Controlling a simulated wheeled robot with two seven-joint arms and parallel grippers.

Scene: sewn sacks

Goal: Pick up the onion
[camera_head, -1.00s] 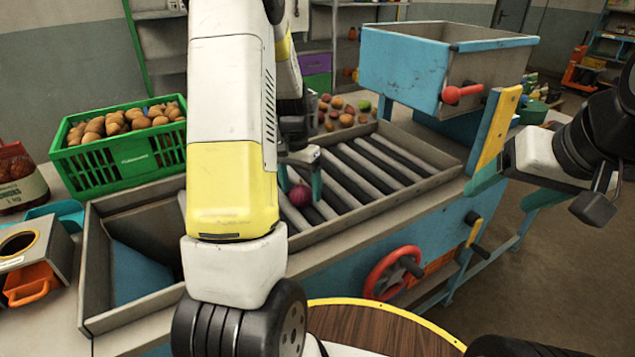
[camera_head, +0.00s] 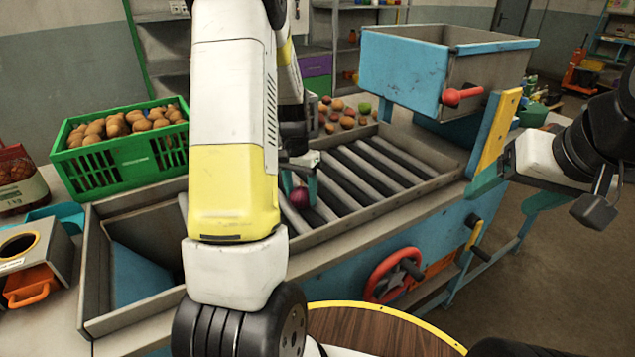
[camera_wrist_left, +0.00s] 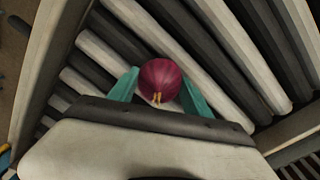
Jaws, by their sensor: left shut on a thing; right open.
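The onion (camera_head: 299,197) is round and dark red-purple, at the left part of the roller bed (camera_head: 378,172). In the left wrist view the onion (camera_wrist_left: 160,80) sits between the two teal fingers, its pale root tuft toward the palm. My left gripper (camera_head: 299,185) is shut on it; in the wrist view the fingers (camera_wrist_left: 158,88) touch its sides. The rollers lie just below; I cannot tell whether the onion touches them. My left arm hides part of the bed in the head view. My right gripper (camera_head: 485,178) is open and empty at the right, beside the machine.
A green crate (camera_head: 120,165) of brown potatoes or onions stands at the left. Several loose fruits (camera_head: 345,112) lie behind the rollers. A blue hopper (camera_head: 405,68) rises at the back right. A red handwheel (camera_head: 393,275) is on the machine's front. A round wooden stool top (camera_head: 375,330) is below.

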